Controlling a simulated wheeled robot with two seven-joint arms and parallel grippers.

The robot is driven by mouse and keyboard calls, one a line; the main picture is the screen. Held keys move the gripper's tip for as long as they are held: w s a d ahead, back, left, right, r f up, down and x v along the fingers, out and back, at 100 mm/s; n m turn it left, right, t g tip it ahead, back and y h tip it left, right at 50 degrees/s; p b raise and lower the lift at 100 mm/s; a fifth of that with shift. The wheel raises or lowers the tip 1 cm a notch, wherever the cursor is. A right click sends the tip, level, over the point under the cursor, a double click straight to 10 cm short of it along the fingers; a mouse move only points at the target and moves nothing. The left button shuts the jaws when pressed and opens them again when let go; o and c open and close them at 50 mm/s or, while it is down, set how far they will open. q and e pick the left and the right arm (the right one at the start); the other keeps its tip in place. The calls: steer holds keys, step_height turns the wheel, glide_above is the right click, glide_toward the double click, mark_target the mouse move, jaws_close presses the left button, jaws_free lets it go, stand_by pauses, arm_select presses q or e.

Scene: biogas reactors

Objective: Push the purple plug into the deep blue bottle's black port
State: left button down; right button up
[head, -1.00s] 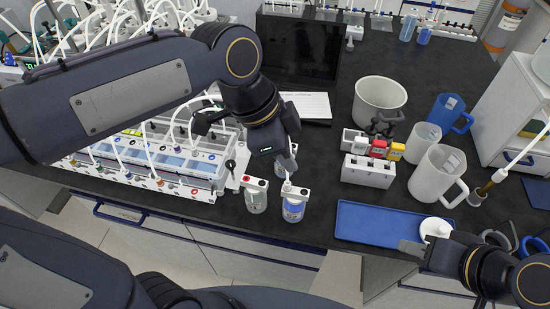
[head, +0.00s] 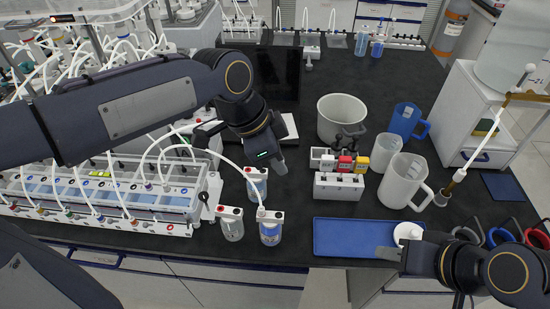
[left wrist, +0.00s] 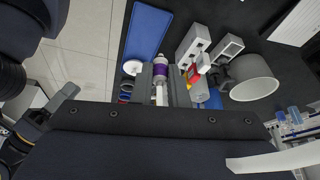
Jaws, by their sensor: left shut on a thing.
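My left gripper (head: 279,160) is shut on the purple plug (left wrist: 160,70), which shows between its fingers in the left wrist view. The plug is hidden in the head view. The gripper is above the bench, right of and behind the bottles. The bottle with the deepest blue liquid (head: 270,236) stands upright at the front, with a white cap block; a white tube reaches its top.
A clear bottle (head: 231,226) and a pale blue bottle (head: 257,183) stand close to the deep blue one. The reactor rack (head: 120,222) with looping white tubes is at left. A white holder (head: 338,188), blue tray (head: 345,238) and white jug (head: 404,180) stand at right.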

arm_select(q)
steer(key=shift+f, duration=0.1)
steer(key=b, duration=1.2)
glide_above(282, 215)
steer(key=a, duration=0.1)
steer(key=shift+s+a+f, duration=0.1)
steer(key=shift+f, duration=3.7)
steer(key=shift+a+f, duration=0.1)
steer(key=shift+f, duration=3.7)
steer(key=shift+f+b, duration=0.85)
steer(key=shift+f, duration=0.25)
steer(key=c, duration=1.3)
jaws_free()
steer(key=shift+c, duration=0.2)
steer(key=shift+r, duration=0.15)
